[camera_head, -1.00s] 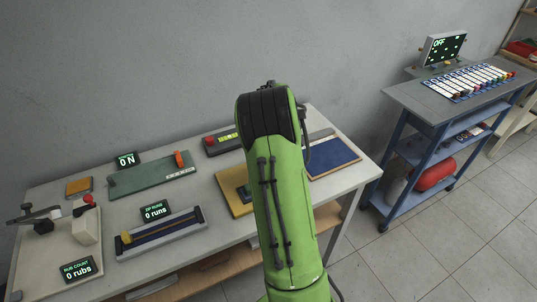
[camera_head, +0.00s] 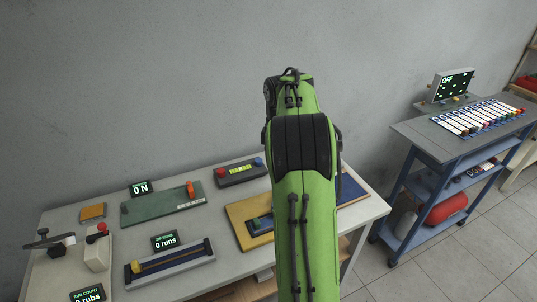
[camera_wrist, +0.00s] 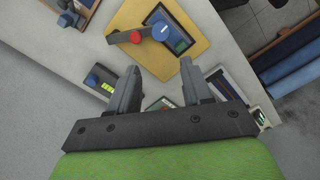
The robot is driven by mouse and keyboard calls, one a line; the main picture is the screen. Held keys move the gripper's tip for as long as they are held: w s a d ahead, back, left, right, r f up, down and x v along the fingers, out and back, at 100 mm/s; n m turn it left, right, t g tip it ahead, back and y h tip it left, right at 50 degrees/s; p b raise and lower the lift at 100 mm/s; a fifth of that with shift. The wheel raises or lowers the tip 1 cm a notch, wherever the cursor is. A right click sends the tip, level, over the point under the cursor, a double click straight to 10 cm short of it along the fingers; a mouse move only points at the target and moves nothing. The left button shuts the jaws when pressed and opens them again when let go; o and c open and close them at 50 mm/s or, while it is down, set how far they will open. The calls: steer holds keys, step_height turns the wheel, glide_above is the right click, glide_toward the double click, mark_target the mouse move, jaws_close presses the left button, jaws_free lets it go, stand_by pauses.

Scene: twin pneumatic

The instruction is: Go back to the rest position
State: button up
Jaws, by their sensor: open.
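My gripper (camera_wrist: 158,82) shows in the wrist view with its two grey fingers spread apart and nothing between them. It is above the workbench (camera_wrist: 80,48), pointing down toward the devices on it. In the head view my green arm rises in front of the workbench (camera_head: 215,278) and hides the gripper.
On the bench stand a green board with an orange handle (camera_head: 160,205), a zip rig (camera_head: 170,262) and a grey box with a red button (camera_head: 240,173).

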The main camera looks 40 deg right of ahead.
steer(key=s+a+r+m+t, duration=0.1)
steer(key=s+a+r+m, duration=0.2)
steer(key=a, duration=0.5)
steer(key=s+a+r+t, duration=0.2)
steer(key=a+r, duration=0.3)
steer(key=a, duration=0.4)
steer(key=s+a+f+m+t, duration=0.1)
steer(key=s+a+m, duration=0.1)
steer(key=s+a, duration=0.2)
steer(key=s+a+f+m+t, duration=0.1)
steer(key=s+a, duration=0.4)
steer(key=s, duration=0.6)
steer(key=shift+a+f+m+t, duration=0.15)
steer(key=shift+f+m+t, duration=0.15)
steer(key=shift+f+m, duration=0.5)
steer(key=shift+r, duration=0.1)
